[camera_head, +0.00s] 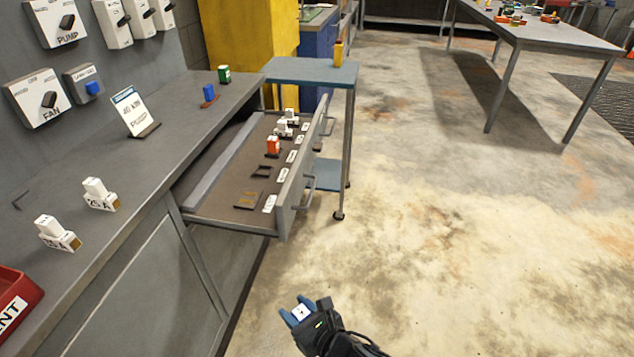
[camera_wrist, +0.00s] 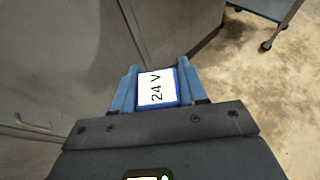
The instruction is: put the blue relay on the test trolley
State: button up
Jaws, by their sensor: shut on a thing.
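My gripper (camera_head: 299,312) is shut on the blue relay (camera_wrist: 157,88), whose white top label reads "24 V" inside a blue edge. The relay also shows small between the blue fingers in the head view (camera_head: 302,311). It is held above the floor at the bottom middle, in front of the bench and apart from everything else. The test trolley (camera_head: 300,70), with a blue top and grey legs on casters, stands beyond the open drawer. A yellow object (camera_head: 338,53) stands on its right end. A corner of the trolley shows at the top right of the wrist view (camera_wrist: 262,8).
The open drawer (camera_head: 235,222) juts out between my gripper and the trolley, holding an orange relay (camera_head: 273,146) and white ones. The bench (camera_head: 140,175) bears a small blue object (camera_head: 209,93) and a green can (camera_head: 224,74).

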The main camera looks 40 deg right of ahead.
aim_at(296, 71)
jog(key=i+l, duration=0.15)
jog(key=l, duration=0.25)
jog(key=i+l, duration=0.2)
jog(key=l, duration=0.2)
jog(key=i+l, duration=0.15)
jog(key=l, duration=0.25)
jog(key=i+l, duration=0.2)
jog(key=l, duration=0.2)
